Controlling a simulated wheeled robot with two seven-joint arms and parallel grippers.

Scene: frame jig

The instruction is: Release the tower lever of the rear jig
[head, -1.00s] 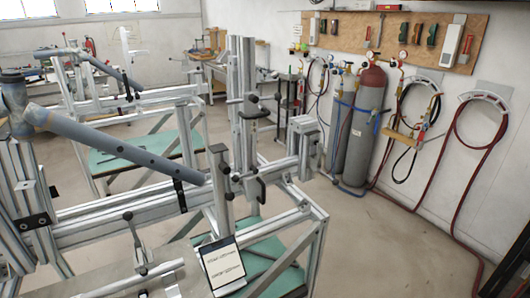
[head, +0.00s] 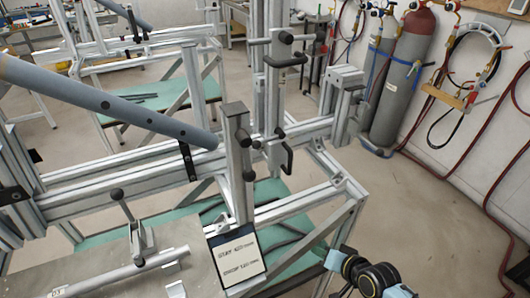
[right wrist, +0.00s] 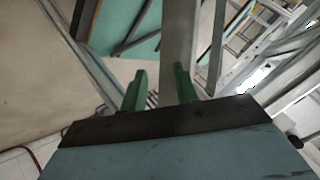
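A tall aluminium tower (head: 273,90) rises from the nearer jig in the head view. It carries a black-handled lever clamp (head: 287,60) near its top and another black handle (head: 288,158) lower down. A shorter grey post (head: 236,165) with a black knob stands in front. A second jig (head: 190,75) stands further back; I cannot tell which one counts as the rear jig. My right gripper (head: 322,250) is low at the right, below and apart from the tower levers. In the right wrist view its green fingers (right wrist: 159,88) are apart with nothing held. My left gripper is out of view.
A blue-grey tube (head: 110,105) slopes across the nearer jig. A sign card (head: 237,255) stands at its front. Gas cylinders (head: 405,80) and hoses line the right wall. Bare floor (head: 430,200) lies right of the jig.

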